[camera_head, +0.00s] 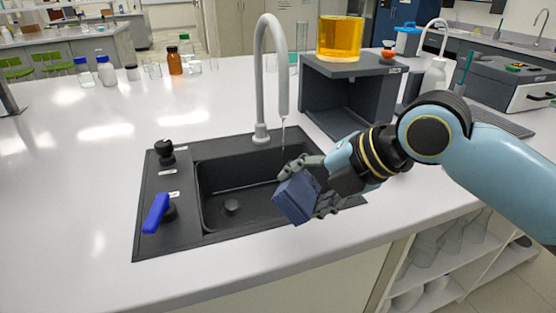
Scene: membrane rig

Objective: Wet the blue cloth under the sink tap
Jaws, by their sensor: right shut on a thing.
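The black sink (215,215) is set into the white bench. Its grey gooseneck tap (259,75) arches over the basin, and a thin stream seems to hang below the spout. The blue cloth (296,199), a folded block shape, is tilted in my right gripper (312,182) above the basin's right front part. My right gripper is shut on it, with fingers at its top and right side. The cloth is in front of the stream; I cannot tell if water touches it. A blue lever (156,213) and a black knob (165,151) sit on the sink's left. My left gripper is not in view.
A dark grey stand (349,84) holding a beaker of amber liquid (340,38) stands behind my right arm. Several bottles, including a brown one (175,63), stand at the back left. The bench left of the sink is clear.

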